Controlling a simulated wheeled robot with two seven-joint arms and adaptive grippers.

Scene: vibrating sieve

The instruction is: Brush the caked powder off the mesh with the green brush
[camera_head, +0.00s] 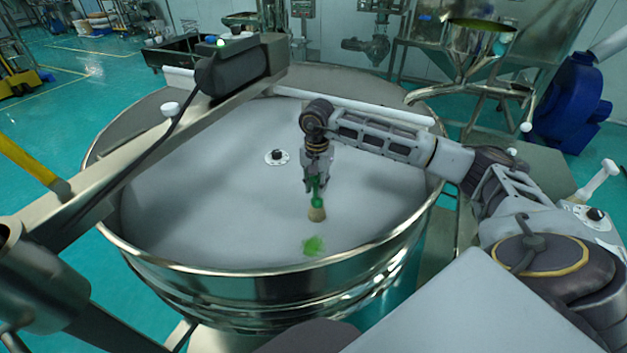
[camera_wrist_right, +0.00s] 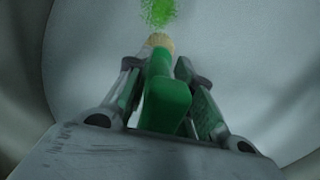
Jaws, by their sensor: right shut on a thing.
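The green brush (camera_head: 317,208) with pale tan bristles is held by my right gripper (camera_head: 315,182), which is shut on its handle. The brush points down over the round grey mesh (camera_head: 220,200) of the sieve. A small green powder patch (camera_head: 314,246) lies on the mesh in front of the bristles. In the right wrist view, the green brush (camera_wrist_right: 165,95) sits between the two fingers, and the green powder patch (camera_wrist_right: 158,10) shows just beyond the bristle tip, near the top edge. Whether the bristles touch the mesh is unclear. My left gripper is not in view.
The sieve's shiny metal rim (camera_head: 250,270) surrounds the mesh. A metal beam with a dark motor housing (camera_head: 240,68) crosses the sieve's left side. A small round fitting (camera_head: 277,156) sits mid-mesh. A blue blower (camera_head: 572,100) stands at the right. The mesh's front left is clear.

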